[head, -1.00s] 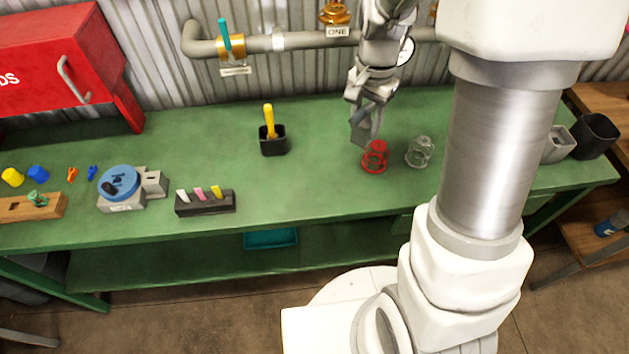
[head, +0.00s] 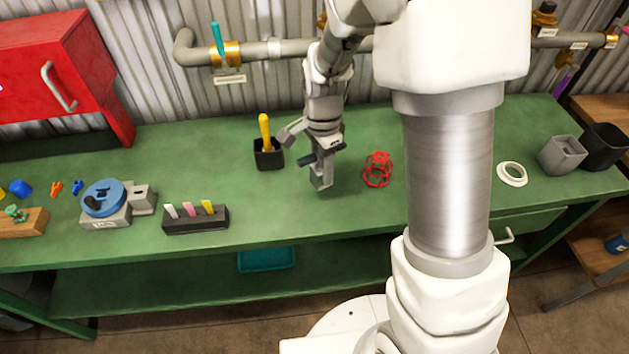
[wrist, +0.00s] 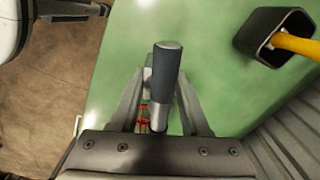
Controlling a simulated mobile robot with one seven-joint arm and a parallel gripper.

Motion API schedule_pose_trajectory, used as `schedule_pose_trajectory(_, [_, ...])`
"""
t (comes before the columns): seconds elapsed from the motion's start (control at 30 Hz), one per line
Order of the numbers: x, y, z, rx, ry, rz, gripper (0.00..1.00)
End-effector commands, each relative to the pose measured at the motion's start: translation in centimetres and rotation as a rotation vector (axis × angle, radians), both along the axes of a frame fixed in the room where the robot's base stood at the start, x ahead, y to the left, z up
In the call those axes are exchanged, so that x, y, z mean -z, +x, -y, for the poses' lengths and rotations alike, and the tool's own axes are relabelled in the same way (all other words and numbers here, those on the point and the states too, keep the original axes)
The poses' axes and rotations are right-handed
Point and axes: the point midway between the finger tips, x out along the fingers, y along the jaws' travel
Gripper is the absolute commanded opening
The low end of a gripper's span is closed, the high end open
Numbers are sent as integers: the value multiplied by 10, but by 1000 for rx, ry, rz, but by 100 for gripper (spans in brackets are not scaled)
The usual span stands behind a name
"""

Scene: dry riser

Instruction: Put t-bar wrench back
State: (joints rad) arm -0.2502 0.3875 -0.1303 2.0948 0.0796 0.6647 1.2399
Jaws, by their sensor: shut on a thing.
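My gripper (head: 321,180) is shut on the t-bar wrench (head: 306,161), whose dark bar sticks out across the fingers. In the wrist view the wrench (wrist: 163,78) shows a dark grey grip with a bare metal part between the fingers (wrist: 160,115). Its lower part is hidden by the gripper. The gripper is over the green bench, between a black square cup (head: 269,160) and a red wire cage (head: 378,170). I cannot tell which holder is the wrench's own.
The cup holds a yellow-handled tool (head: 265,131). A black block with coloured tabs (head: 196,219) and a blue round fixture (head: 103,198) stand left. A white ring (head: 512,174), a grey cup (head: 562,155) and a black bin (head: 604,147) are right. Pipes (head: 290,49) run behind.

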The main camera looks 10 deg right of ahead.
Motion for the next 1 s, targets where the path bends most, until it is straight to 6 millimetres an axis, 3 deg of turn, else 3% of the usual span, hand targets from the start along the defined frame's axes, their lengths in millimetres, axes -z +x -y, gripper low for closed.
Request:
schedule_pose_trajectory(0.1, [8, 5, -12, -1, -1, 1, 0])
schedule_pose_trajectory(0.27, [16, 6, -15, 1, -1, 0, 0])
schedule_pose_trajectory(0.5, [49, 6, -15, 0, 0, -1, 0])
schedule_pose_trajectory(0.87, [53, 6, -15, 0, 0, 2, 0])
schedule_pose_trajectory(0.9, [54, 6, -15, -1, -1, 1, 48])
schedule_pose_trajectory(1.0, [53, 6, -14, -1, -1, 1, 66])
